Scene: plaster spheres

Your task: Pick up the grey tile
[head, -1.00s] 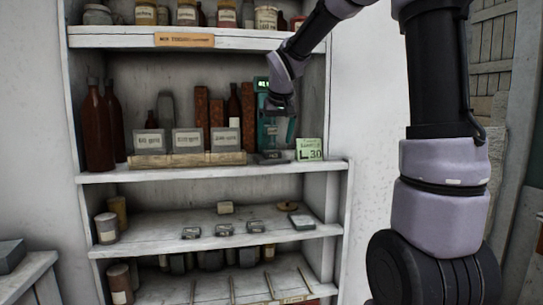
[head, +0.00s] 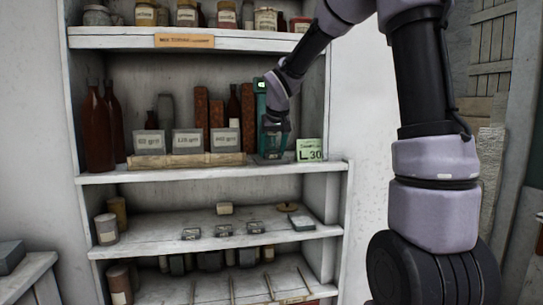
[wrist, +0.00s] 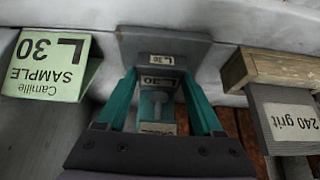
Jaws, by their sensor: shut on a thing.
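The grey tile (wrist: 160,83), with a small pale label that seems to read L 30, sits between my two teal fingertips in the wrist view. My gripper (wrist: 160,88) is shut on it. In the head view my gripper (head: 271,150) points down at the right part of the middle shelf, low over its front, and hides the tile there. Whether the tile touches what is under it cannot be told.
A green sample card reading L 30 (head: 309,150) stands close at the right. Grit-labelled boxes (head: 187,141) stand on a wooden strip (head: 187,160) at the left. A tall teal device (head: 260,95) with a lit display is behind my gripper. A grey slab (wrist: 165,44) lies just beyond my fingertips.

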